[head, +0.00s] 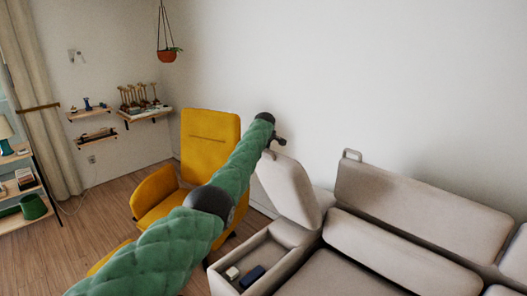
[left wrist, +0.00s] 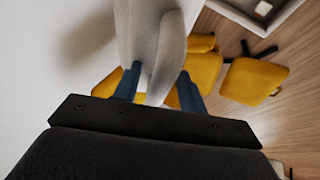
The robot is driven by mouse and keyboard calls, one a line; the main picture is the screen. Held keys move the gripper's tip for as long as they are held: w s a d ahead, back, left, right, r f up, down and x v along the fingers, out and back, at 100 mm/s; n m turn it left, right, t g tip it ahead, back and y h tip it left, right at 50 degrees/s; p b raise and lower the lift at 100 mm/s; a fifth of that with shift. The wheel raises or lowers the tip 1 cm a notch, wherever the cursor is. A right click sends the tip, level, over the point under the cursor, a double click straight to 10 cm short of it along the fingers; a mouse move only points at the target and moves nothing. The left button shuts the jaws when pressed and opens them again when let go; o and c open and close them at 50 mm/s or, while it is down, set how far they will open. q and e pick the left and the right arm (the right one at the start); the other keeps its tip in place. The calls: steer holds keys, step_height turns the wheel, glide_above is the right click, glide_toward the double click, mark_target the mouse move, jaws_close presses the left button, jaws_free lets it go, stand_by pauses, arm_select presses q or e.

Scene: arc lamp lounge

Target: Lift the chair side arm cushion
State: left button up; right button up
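The grey chair side arm cushion (head: 287,187) is tilted up steeply at the left end of the grey sofa, above an open storage box. My left gripper (head: 273,145) is at its upper edge, partly hidden by my green-sleeved arm. In the left wrist view, the cushion (left wrist: 165,55) runs between the two blue fingers (left wrist: 157,84), one on each side, and its rounded edge points towards the palm. The fingers are well apart and appear closed on the cushion's thickness; exact contact is hard to see. My right gripper is not in view.
The open box (head: 226,281) under the cushion holds a small light item (head: 232,272) and a dark blue one (head: 252,275). A yellow armchair (head: 207,145) stands behind my left arm. The white wall is close behind the sofa (head: 415,205).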

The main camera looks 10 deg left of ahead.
arm_select(q)
steer(key=shift+r, duration=0.1)
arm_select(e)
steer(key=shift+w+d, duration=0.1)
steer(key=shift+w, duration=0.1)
arm_select(q)
steer(key=shift+s, duration=0.1)
steer(key=shift+s+r, duration=0.15)
steer(key=shift+r, duration=0.15)
steer(key=b+v, duration=0.3)
steer(key=v, duration=0.3)
steer(key=shift+s+r, duration=0.2)
steer(key=shift+r, duration=0.15)
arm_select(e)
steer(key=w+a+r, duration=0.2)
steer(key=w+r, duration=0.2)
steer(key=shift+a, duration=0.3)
arm_select(q)
steer(key=shift+d+f, duration=0.1)
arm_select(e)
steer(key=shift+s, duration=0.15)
